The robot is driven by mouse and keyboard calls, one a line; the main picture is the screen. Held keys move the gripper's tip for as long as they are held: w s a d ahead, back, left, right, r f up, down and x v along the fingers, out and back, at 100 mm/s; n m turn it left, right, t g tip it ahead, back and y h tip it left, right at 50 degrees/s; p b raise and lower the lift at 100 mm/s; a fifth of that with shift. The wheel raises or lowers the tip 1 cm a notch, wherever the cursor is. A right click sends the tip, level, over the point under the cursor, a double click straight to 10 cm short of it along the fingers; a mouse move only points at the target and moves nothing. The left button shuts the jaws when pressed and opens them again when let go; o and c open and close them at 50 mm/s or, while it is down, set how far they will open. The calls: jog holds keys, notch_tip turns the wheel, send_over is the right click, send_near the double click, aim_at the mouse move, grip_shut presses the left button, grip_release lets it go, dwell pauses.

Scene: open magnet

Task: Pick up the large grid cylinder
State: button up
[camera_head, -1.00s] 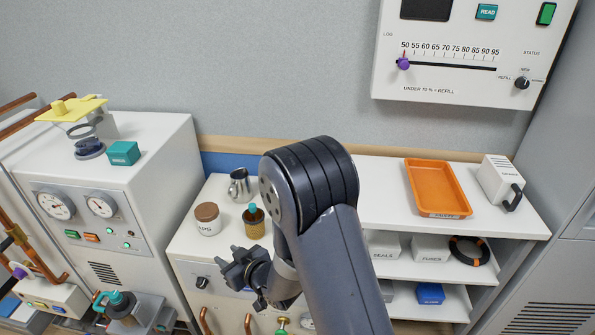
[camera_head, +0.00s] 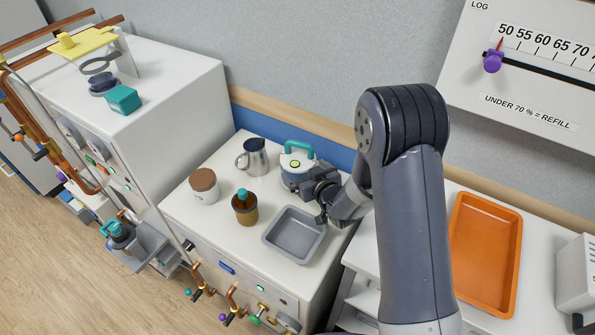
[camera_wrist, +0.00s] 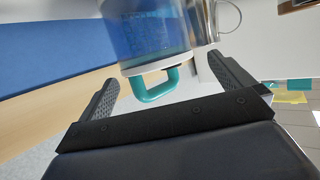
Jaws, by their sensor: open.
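A round blue-grey cylinder with a pale top and a teal handle (camera_head: 297,158) stands at the back of the white counter in the head view; I take it for the large grid cylinder. In the wrist view its blue body (camera_wrist: 150,32) shows faint fine markings, and its teal handle (camera_wrist: 156,88) reaches between my fingers. My gripper (camera_head: 318,184) is at the cylinder's right front side, covering part of it. In the wrist view my gripper (camera_wrist: 166,84) is open, with one finger on each side of the handle. Whether the fingers touch it, I cannot tell.
A steel jug (camera_head: 254,158) stands close left of the cylinder. A brown-lidded jar (camera_head: 204,187), a brown bottle with a teal cap (camera_head: 244,207) and a grey tray (camera_head: 294,236) are in front. An orange tray (camera_head: 486,254) lies to the right. A wall lies behind.

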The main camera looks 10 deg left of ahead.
aim_at(301, 169)
jog(key=shift+p+x, duration=0.85)
jog(key=shift+x, duration=1.65)
jog(key=shift+s+a+f, duration=0.1)
jog(key=shift+s+f, duration=0.05)
jog(key=shift+f, duration=0.05)
jog(key=c, duration=1.5)
jog(key=shift+r, duration=0.15)
